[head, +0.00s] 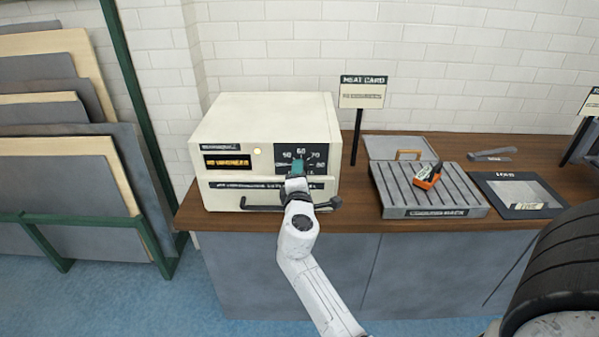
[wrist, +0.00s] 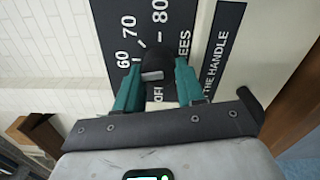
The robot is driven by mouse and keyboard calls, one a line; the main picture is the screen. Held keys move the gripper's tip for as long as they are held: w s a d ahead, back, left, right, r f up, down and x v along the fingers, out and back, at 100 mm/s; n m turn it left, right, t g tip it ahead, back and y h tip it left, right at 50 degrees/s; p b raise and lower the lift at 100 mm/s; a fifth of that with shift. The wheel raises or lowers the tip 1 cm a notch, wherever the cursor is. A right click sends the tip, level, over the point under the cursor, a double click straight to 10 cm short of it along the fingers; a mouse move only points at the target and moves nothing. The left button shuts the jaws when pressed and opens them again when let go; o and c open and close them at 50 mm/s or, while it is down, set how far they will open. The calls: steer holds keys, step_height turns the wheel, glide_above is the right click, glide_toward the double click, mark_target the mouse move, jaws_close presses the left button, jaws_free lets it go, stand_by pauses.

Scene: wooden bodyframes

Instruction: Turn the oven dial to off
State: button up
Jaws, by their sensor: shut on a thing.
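The cream oven (head: 262,165) stands on the wooden counter. Its black dial panel (head: 318,153) is on the right of the front face, with numbers around the dial. In the wrist view the black dial (wrist: 158,62) sits between my two teal fingers, with a light grey mark on it. My gripper (head: 298,166) is shut on the dial, and it also shows in the wrist view (wrist: 156,80). The fingers and wrist hide much of the dial in the head view. Part of the word OFF shows beside the dial in the wrist view.
A dark handle bar (head: 262,207) runs along the oven's lower front, close to my wrist. A "Heat card" sign (head: 363,91) stands right of the oven. Boards (head: 60,200) lean at the left.

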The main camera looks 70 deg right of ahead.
steer(key=shift+s+f+n+p, duration=0.15)
steer(key=shift+n+p, duration=1.3)
steer(key=shift+n, duration=2.45)
steer(key=shift+s+f+n+p, duration=0.15)
steer(key=shift+n+p, duration=1.3)
steer(key=shift+n, duration=2.45)
steer(key=shift+w, duration=0.1)
steer(key=o, duration=1)
steer(key=shift+o, duration=0.2)
steer(key=v, duration=1)
steer(key=shift+a, duration=0.3)
